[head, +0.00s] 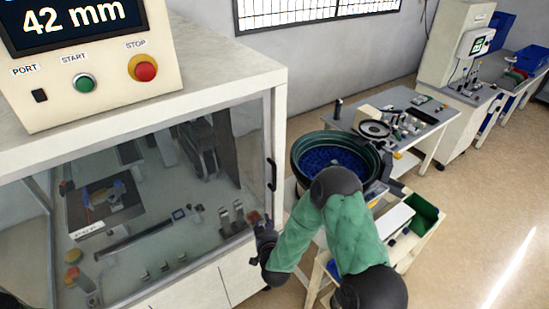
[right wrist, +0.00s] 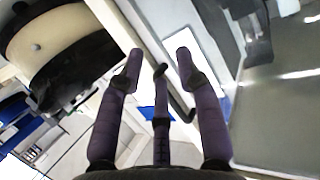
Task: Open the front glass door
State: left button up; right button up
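The front glass door (head: 150,220) of the white machine cabinet appears closed in the head view. Its black upright handle (head: 271,174) is on the right edge of the frame. My right gripper (head: 263,222) is just below this handle, at the door's right edge. My left gripper is not in view.
A control box (head: 100,65) with a green start button and red stop button sits on the cabinet. A bowl feeder (head: 310,150) with blue parts stands right of the door, close to my right arm. Open floor (head: 480,220) lies at the right.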

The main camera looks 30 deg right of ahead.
jog(key=d+r+m+t+h+p, duration=0.1)
jog(key=d+r+t+h+p, duration=0.25)
jog(key=r, duration=0.85)
jog(key=shift+g+h, duration=0.35)
jog(key=shift+g, duration=0.3)
jog(key=x, duration=0.7)
jog(key=d+x, duration=0.1)
jog(key=x, duration=0.3)
jog(key=shift+s+d+r, duration=0.1)
jog(key=shift+d, duration=0.1)
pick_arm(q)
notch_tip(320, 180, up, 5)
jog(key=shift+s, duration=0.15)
pick_arm(e)
grip_shut()
